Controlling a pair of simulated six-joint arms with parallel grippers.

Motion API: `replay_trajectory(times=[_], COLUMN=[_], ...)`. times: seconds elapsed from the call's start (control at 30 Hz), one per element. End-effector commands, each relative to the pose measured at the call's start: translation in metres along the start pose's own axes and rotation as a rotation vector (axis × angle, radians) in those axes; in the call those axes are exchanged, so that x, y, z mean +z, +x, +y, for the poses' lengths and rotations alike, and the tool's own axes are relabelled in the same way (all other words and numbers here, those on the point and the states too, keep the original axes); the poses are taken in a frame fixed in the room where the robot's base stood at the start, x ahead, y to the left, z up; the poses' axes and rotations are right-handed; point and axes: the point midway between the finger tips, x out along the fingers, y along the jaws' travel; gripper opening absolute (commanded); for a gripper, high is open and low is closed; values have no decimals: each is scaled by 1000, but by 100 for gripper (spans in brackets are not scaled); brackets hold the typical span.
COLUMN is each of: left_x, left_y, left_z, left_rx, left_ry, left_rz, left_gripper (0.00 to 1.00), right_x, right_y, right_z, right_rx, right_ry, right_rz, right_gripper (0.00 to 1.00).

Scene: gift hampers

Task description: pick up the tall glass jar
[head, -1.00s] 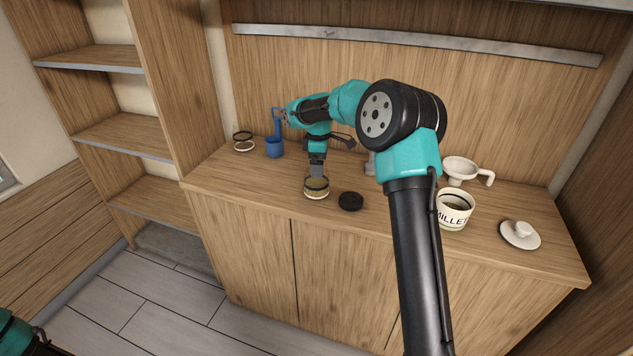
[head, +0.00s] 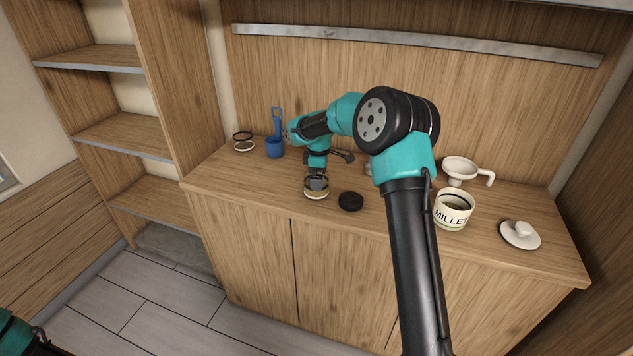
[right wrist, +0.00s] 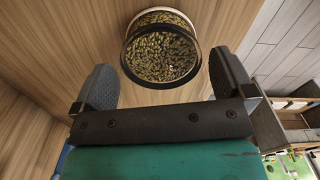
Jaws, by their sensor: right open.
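A glass jar (head: 317,193) partly filled with greenish-brown seeds stands upright and open near the counter's front edge. In the right wrist view, the jar (right wrist: 162,52) shows its round rim and the seeds inside. My right gripper (right wrist: 164,82) is open, with one finger on each side of the jar's near rim and gaps visible on both sides. In the head view, my right gripper (head: 317,182) is low over the jar and hides part of it. My left gripper is out of view.
A black lid (head: 350,201) lies just right of the jar. A blue scoop in a cup (head: 275,148) and a dark-rimmed clear container (head: 243,146) stand left. A millet canister (head: 453,212), white funnel (head: 460,169) and white lid (head: 520,235) are right on the counter (head: 235,180).

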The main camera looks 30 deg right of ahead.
Motion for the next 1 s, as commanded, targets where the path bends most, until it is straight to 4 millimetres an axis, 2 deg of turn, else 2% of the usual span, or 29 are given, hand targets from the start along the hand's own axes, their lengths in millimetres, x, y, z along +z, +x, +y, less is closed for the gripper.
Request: replay_trajectory(times=[0.07,0.5,1.0], left_x=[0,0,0], left_y=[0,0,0], left_z=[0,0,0], left_rx=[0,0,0], left_ry=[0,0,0], left_rz=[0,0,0], left_gripper=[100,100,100], right_x=[0,0,0], right_y=[0,-1,-4], right_z=[0,0,0], right_rx=[0,1,1], right_ry=[0,0,0], right_rz=[0,0,1], right_gripper=[99,59,59])
